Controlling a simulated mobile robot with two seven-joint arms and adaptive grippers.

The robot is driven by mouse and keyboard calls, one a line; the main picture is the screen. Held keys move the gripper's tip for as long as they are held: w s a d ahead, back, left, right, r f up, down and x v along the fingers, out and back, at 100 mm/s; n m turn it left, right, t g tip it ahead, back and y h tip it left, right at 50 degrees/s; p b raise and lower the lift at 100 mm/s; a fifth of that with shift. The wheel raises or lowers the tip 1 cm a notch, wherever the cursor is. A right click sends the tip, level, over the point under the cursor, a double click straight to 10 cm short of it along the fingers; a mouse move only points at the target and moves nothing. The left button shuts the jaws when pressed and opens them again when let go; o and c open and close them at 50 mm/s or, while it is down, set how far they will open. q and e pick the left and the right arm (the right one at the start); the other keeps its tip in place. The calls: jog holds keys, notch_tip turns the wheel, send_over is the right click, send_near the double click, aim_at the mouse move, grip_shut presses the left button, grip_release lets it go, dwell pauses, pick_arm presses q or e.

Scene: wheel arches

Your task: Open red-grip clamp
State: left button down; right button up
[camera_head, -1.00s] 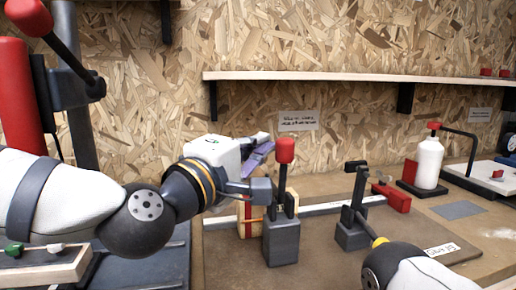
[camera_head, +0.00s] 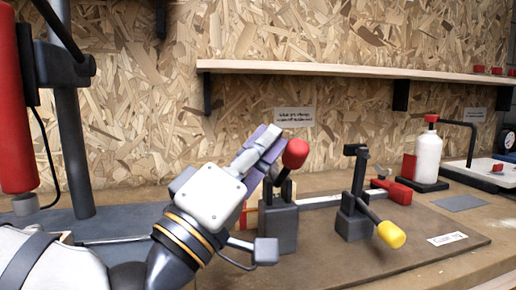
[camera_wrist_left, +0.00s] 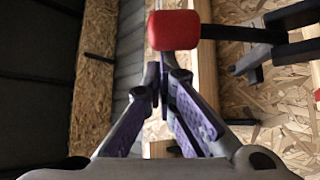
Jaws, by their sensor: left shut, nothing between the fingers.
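The red-grip clamp has a grey block base (camera_head: 281,228) and a short dark lever with a red grip (camera_head: 295,153). Its lever tilts up to the right. My left gripper (camera_head: 268,140), with purple finger pads, is shut and empty just left of the red grip, close to it; I cannot tell whether they touch. In the left wrist view, the red grip (camera_wrist_left: 173,30) and its dark lever lie just beyond the closed fingertips (camera_wrist_left: 162,72). My left wrist hides the clamp's left side and most of the wooden piece behind it. My right gripper is out of view.
A second clamp with a yellow grip (camera_head: 391,235) stands to the right on the brown board (camera_head: 440,222). Behind are a metal bar with a red end piece (camera_head: 398,192) and a white bottle (camera_head: 428,158). A shelf (camera_head: 330,70) runs above. A red-and-grey press (camera_head: 72,140) stands left.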

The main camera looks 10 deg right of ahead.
pick_arm(q)
jog(key=s+f+m+h+b, duration=0.1)
jog(key=f, duration=0.1)
jog(key=s+f+m+g+h+b, duration=0.1)
jog(key=s+f+m, duration=0.1)
jog(key=shift+s+f+h+b, duration=0.1)
jog(key=shift+f+h+b, duration=0.1)
jog(key=shift+h+b, duration=0.15)
jog(key=shift+s+f+b, duration=0.25)
jog(key=shift+f+b, duration=0.1)
jog(key=shift+f, duration=0.55)
jog(key=shift+s+f+b, duration=0.2)
jog(key=shift+f+b, duration=0.1)
jog(key=shift+f, duration=0.6)
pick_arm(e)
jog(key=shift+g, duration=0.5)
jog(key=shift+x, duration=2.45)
pick_arm(q)
jog(key=shift+f, duration=0.1)
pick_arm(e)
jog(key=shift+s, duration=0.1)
pick_arm(q)
jog(key=v, duration=1.2)
